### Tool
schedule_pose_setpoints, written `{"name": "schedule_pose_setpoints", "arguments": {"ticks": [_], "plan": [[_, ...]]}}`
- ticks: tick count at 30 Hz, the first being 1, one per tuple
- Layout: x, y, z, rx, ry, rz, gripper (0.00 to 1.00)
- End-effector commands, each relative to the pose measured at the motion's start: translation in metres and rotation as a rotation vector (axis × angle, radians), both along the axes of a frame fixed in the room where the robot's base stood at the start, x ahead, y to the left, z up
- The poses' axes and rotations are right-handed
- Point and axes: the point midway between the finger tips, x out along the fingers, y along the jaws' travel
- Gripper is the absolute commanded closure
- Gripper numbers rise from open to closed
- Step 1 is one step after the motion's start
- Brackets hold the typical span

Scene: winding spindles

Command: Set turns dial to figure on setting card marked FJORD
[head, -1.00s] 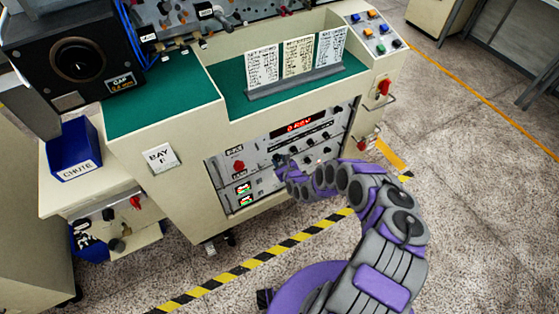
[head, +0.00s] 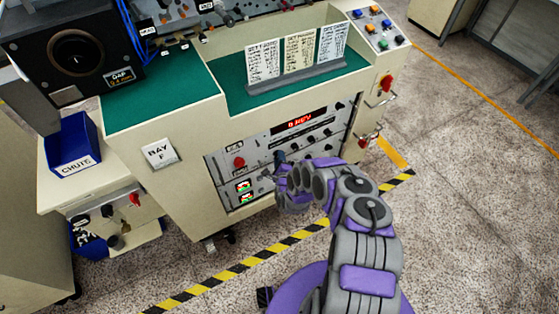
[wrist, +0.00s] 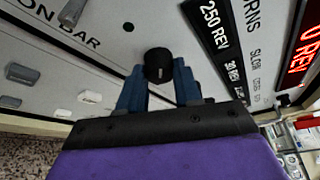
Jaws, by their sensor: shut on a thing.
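My gripper (wrist: 160,85) has its blue fingers shut on a black knob (wrist: 158,62) on the grey panel, with the knob's face showing between the tips. The label ending "URNS" (wrist: 262,15) and a strip reading "250 REV" (wrist: 210,25) lie beside it, so it appears to be the turns dial. In the head view my gripper (head: 281,160) is at the panel's middle, hiding part of it. The red display (head: 300,120) seems to read 0 REV, as in the wrist view (wrist: 302,50). Three setting cards (head: 299,54) stand in a grey holder; their titles are too small to read.
A red knob (head: 239,162) and small levers sit left of my gripper. A "BAY F" plate (head: 160,153), a blue CHUTE bin (head: 72,145) and a black gap gauge box (head: 75,55) are further left. Red handles (head: 386,83) stick out at the right. Striped floor tape (head: 290,240) runs in front.

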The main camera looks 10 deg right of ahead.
Motion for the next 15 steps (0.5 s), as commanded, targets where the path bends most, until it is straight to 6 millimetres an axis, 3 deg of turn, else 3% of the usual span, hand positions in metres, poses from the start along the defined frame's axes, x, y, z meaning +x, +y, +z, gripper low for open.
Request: {"name": "schedule_pose_setpoints", "arguments": {"ticks": [15], "plan": [[-0.0013, 0.0040, -0.0037, -0.226, -0.069, 0.007, 0.97]]}}
